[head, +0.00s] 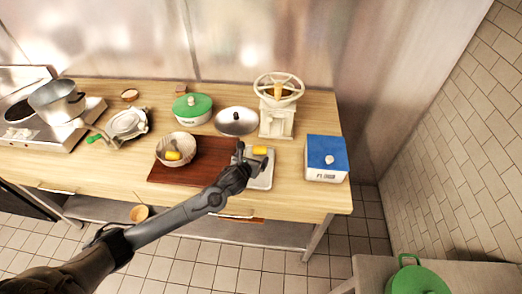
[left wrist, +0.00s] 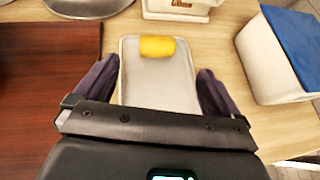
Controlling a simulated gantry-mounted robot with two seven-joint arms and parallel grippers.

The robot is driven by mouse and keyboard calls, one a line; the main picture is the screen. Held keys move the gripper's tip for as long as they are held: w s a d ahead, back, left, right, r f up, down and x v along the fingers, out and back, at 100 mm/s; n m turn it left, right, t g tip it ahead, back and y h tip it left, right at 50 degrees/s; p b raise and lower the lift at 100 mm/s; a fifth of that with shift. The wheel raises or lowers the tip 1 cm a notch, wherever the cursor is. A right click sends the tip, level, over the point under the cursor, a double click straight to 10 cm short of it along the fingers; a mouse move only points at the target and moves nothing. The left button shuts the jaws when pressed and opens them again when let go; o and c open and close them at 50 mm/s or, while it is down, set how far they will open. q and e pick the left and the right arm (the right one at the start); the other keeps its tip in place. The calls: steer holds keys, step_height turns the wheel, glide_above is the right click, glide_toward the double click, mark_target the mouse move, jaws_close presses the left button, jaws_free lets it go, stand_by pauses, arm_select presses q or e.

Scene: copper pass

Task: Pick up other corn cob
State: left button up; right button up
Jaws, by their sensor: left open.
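A yellow corn cob (head: 260,150) lies on the far end of a small pale tray (head: 265,180). The cob (left wrist: 157,47) also shows in the left wrist view, lying crosswise on the tray (left wrist: 158,90). My left gripper (head: 243,156) is open and empty over the tray. In the left wrist view its fingers (left wrist: 154,85) stand on either side of the tray, with the cob ahead of them. Another yellow cob (head: 173,155) lies in a bowl (head: 161,146) on the left. My right gripper is not in view.
A dark red-brown board (head: 205,155) lies left of the tray. A white grinder (head: 277,122) with a wheel stands behind it; something yellowish shows inside the wheel. A blue-lidded flour box (head: 325,172) stands to the right. A metal lid (head: 236,120) and green-lidded pot (head: 192,107) stand behind.

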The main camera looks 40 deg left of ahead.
mark_target(260, 147)
arm_select(q)
steer(key=shift+x, duration=1.85)
steer(key=shift+w+a+f+p, duration=0.1)
steer(key=shift+w+a+p, duration=0.25)
steer(key=shift+w, duration=0.2)
steer(key=shift+x, duration=2.05)
steer(key=shift+s+a, duration=0.1)
steer(key=c, duration=1.1)
